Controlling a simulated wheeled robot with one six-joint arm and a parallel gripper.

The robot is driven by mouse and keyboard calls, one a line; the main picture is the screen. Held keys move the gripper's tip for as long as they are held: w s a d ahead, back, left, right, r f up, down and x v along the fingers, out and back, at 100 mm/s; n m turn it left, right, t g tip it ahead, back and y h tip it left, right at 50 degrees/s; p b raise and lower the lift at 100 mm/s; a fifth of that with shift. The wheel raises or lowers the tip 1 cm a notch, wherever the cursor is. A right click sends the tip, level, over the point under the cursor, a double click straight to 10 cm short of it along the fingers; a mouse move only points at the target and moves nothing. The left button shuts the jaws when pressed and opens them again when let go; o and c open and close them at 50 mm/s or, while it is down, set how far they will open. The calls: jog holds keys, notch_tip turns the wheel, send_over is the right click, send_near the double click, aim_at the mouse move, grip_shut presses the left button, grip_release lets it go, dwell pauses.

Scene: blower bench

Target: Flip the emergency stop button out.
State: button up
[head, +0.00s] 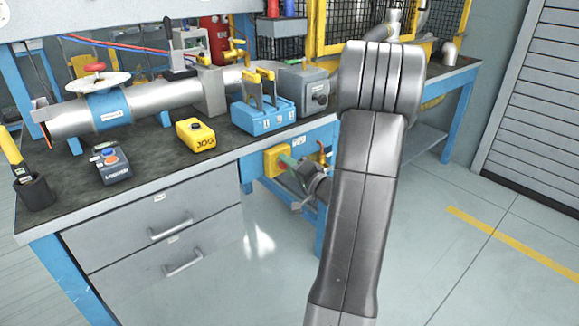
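I cannot pick out the emergency stop button for certain. A yellow box (272,163) is fixed to the blue front of the bench under its top, and its right side is partly hidden. My gripper (296,182) is low in front of the bench, beside this yellow box. Its fingers are small and partly hidden, so I cannot tell whether they are open or touching the box.
The bench top (150,190) bears a yellow JOG box (195,135), a blue block with yellow levers (263,117), a grey switch box (302,88), a steel pipe (160,97) and a black cup (35,192). Drawers (160,235) are below. The floor at right is clear.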

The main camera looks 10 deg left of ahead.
grip_shut()
jog(key=shift+b+v, duration=0.8)
jog(key=shift+b, duration=0.3)
jog(key=shift+f, duration=0.1)
jog(key=o, duration=1.1)
grip_release()
jog(key=shift+d, duration=0.1)
jog(key=shift+o, duration=0.2)
jog(key=shift+s, duration=0.1)
jog(key=p+v, duration=0.1)
jog(key=v, duration=1.2)
jog(key=shift+s+d+p, duration=0.25)
jog(key=shift+d+p, duration=0.1)
